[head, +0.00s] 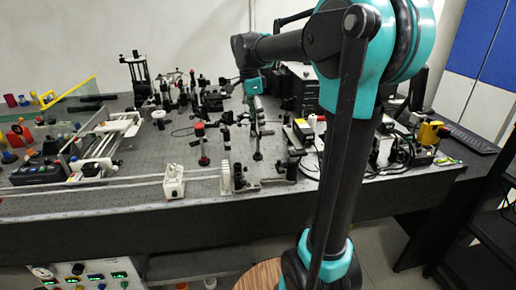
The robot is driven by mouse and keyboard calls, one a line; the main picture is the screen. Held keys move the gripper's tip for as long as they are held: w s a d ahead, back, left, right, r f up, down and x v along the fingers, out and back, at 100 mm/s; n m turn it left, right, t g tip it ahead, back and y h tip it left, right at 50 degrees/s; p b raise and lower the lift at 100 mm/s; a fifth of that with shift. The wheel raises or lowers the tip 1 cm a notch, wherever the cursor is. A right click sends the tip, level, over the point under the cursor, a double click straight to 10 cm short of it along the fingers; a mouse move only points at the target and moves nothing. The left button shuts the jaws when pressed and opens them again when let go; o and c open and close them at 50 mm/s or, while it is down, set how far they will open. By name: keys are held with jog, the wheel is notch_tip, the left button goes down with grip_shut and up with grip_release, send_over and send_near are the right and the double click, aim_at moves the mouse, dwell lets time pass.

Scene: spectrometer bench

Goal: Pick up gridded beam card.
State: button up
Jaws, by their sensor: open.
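My gripper (256,122) hangs below my teal wrist, over the middle of the optical bench (125,200). It is open. Its dark fingers are small here and blend with the dark posts behind and below them. I cannot make out a gridded beam card for certain; it may be hidden among the crowded optics or behind my arm. I see nothing held between the fingers.
A white box (174,182) stands near the front edge, beside dark mounts (240,180). A rail stage (105,145) and a control box (38,174) are at left. Cables and instruments (384,150) crowd the right. Free bench surface lies left of centre.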

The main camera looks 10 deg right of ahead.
aim_at(258, 138)
jog(key=shift+s+d+f, duration=0.1)
jog(key=shift+d+f, duration=0.15)
jog(key=shift+f, duration=0.95)
jog(key=shift+d+f, duration=0.2)
jog(key=shift+f, duration=0.95)
jog(key=shift+c, duration=0.6)
grip_shut()
